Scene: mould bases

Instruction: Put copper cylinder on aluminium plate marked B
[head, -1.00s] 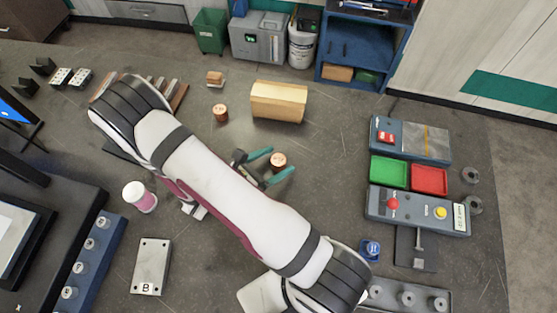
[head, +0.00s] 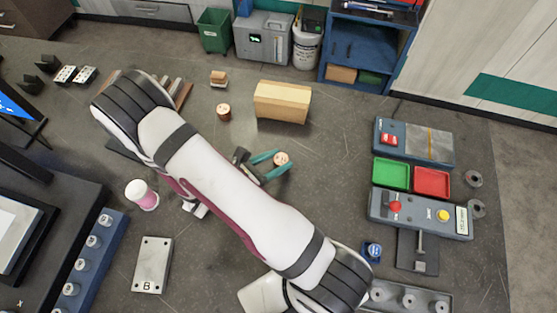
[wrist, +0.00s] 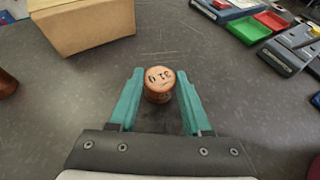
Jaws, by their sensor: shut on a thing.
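The copper cylinder (head: 281,158) stands upright between the teal fingers of my gripper (head: 272,166). In the wrist view the copper cylinder (wrist: 158,83) shows its marked top face, with my gripper (wrist: 160,95) shut on it, one finger at each side. I cannot tell whether it touches the table. The aluminium plate marked B (head: 153,262) lies flat on the table at the lower left, clear of my gripper, with nothing on it. A second copper-coloured cylinder (head: 223,111) stands farther back, left of the wooden block.
A wooden block (head: 282,103) stands behind my gripper. A white and pink jar (head: 142,195) stands near the plate. A blue rack (head: 86,262) lies left of the plate. Green (head: 391,174) and red trays and a control box (head: 420,213) are at the right.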

